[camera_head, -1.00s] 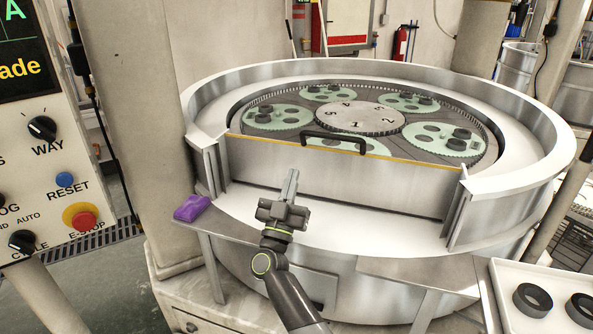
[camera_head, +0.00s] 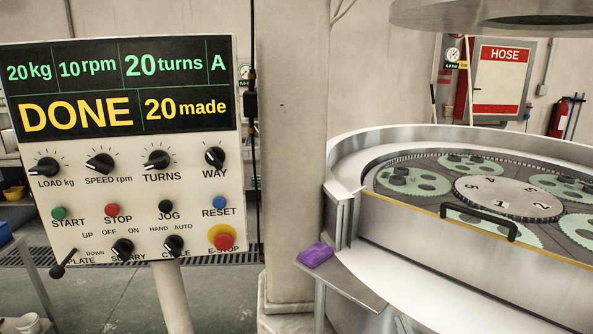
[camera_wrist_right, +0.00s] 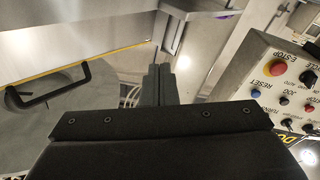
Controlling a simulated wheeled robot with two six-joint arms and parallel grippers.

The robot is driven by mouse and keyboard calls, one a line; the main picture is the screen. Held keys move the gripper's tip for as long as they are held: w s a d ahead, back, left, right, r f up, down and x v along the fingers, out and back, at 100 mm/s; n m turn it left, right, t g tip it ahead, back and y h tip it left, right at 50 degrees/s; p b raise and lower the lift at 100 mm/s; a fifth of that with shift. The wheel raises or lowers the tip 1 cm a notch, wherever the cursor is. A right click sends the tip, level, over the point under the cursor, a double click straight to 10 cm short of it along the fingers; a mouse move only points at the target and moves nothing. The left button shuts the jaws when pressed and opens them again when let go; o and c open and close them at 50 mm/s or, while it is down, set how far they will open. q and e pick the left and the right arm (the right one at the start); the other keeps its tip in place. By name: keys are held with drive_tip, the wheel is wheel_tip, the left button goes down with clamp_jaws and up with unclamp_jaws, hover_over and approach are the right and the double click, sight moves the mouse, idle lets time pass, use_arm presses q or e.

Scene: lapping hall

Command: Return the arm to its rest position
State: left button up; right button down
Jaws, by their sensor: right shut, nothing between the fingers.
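My right gripper (camera_wrist_right: 159,85) shows in the right wrist view with its two dark fingers closed together and nothing between them. It is in front of the lapping machine, with the black handle (camera_wrist_right: 45,92) of the machine's front panel to the left and the control panel (camera_wrist_right: 268,85) to the right in that view. In the head view at most a sliver of my right arm shows at the bottom edge. My left gripper is out of view.
The control panel (camera_head: 120,190) reads DONE and 20 made. The lapping machine (camera_head: 440,255) is at the right, its front panel with black handle (camera_head: 478,222) in place. A purple cloth (camera_head: 315,255) lies on the ledge (camera_head: 345,283). A round plate (camera_head: 490,18) hangs above.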

drive_tip(key=s+d+f+m+g, duration=0.1)
drive_tip(key=s+d+f+g, duration=0.1)
drive_tip(key=s+f+g, duration=0.35)
drive_tip(key=s+d+f+g, duration=0.1)
drive_tip(key=s+f+g, duration=0.2)
drive_tip(key=s+f, duration=0.5)
drive_tip(key=s+d+m+g+h, duration=0.2)
drive_tip(key=s+d+g, duration=0.15)
drive_tip(key=s, duration=0.65)
drive_tip(key=s+d+m+g+h, duration=0.15)
drive_tip(key=s+g, duration=0.25)
drive_tip(key=s, duration=0.5)
wheel_tip(320, 180, down, 28)
drive_tip(key=d+g+b, duration=0.1)
drive_tip(key=d+b, duration=0.1)
drive_tip(key=b, duration=0.1)
use_arm(q)
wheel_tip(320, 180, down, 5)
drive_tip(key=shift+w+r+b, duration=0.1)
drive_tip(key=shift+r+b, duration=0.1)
drive_tip(key=shift+b, duration=0.6)
use_arm(e)
drive_tip(key=s+a+f+g, duration=0.1)
drive_tip(key=s+f, duration=1.4)
drive_tip(key=f, duration=0.3)
drive_tip(key=shift+s+a+m+y, duration=0.3)
drive_tip(key=shift+m+y, duration=0.05)
drive_tip(key=shift+y, duration=0.1)
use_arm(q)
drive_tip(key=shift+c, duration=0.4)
